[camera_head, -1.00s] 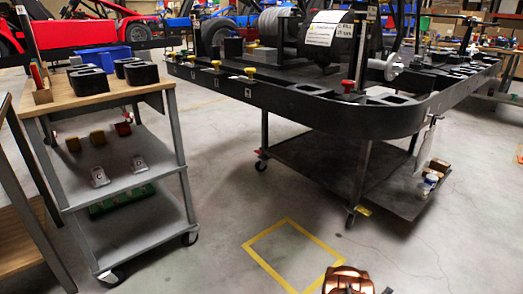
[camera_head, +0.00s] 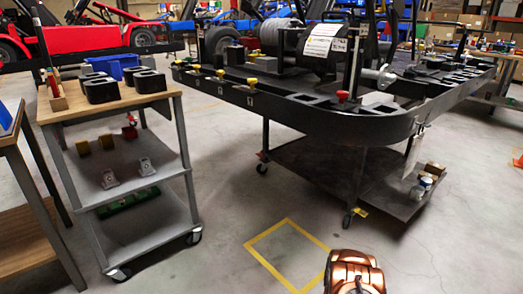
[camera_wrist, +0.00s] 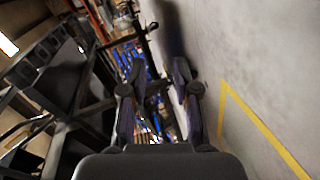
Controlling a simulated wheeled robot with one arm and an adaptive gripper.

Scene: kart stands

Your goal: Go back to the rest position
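My gripper (camera_wrist: 158,78) shows in the wrist view with its two dark fingers apart and nothing between them. It points along the floor, with a dark metal frame to its left and bare concrete to its right. In the head view only a copper-coloured part of my arm shows at the bottom, right of centre; the fingers are not visible there. A yellow square outline (camera_head: 262,237) is marked on the floor just left of that part. A yellow line (camera_wrist: 262,127) also shows in the wrist view.
A grey cart (camera_head: 150,186) with black blocks (camera_head: 101,91) on top stands at left. A large black kart stand (camera_head: 290,112) on wheels fills the middle and right. Another table (camera_head: 28,212) edges in at far left. The floor between cart and stand is clear.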

